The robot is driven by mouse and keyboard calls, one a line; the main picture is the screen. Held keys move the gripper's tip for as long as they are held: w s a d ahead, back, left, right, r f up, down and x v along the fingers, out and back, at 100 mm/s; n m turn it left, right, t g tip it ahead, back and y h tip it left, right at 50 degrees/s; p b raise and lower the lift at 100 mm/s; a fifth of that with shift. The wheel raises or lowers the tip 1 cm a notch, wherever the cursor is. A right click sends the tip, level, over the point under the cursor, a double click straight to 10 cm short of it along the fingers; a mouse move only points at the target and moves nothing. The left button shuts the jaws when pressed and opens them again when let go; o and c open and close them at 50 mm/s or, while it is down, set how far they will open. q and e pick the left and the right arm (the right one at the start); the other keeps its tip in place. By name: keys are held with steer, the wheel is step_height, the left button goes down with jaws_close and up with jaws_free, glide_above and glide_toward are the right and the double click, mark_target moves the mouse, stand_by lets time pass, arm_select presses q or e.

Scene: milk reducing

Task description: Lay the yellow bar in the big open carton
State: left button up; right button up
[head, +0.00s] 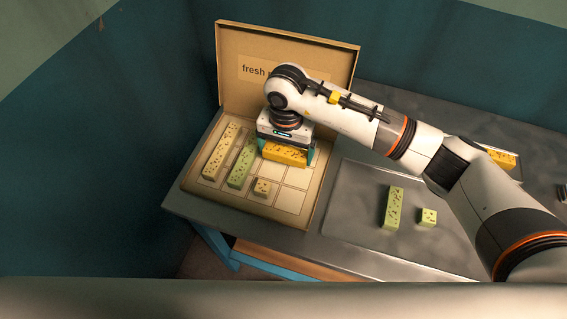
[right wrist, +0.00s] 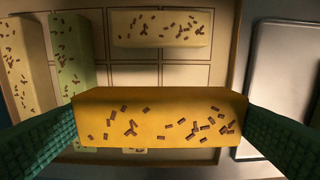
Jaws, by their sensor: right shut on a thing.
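The big open carton (head: 292,198) stands on the table with its lid up at the back and a grid of cells on its floor. My right gripper (head: 287,154) is over the carton, fingers down, shut on the yellow bar (head: 283,156) at its two ends. In the right wrist view the gripper (right wrist: 160,125) spans the yellow bar (right wrist: 160,118), which lies level across the picture. It hides part of the carton floor; its exact height above the floor is hard to tell. My left gripper is not in view.
The carton holds a long cream bar (head: 221,152), a green bar (head: 241,168), a small cream block (head: 262,187) and a pale bar across the back (right wrist: 160,28). A metal tray (head: 355,205) to the right holds a green bar (head: 394,208) and block (head: 428,217). Another yellow bar (head: 500,159) lies behind my arm.

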mark_target(286, 172)
step_height(286, 172, down, 7)
steer(key=shift+r+p, duration=0.2)
steer(key=shift+p, duration=0.6)
steer(key=shift+f, duration=0.1)
steer(key=shift+f+b, duration=0.1)
steer(key=shift+b, duration=0.2)
steer(key=o, duration=0.7)
steer(key=shift+c, duration=0.2)
steer(key=shift+r, duration=0.25)
step_height(286, 172, up, 12)
steer(key=shift+f+b, duration=0.1)
steer(key=shift+b, duration=1.05)
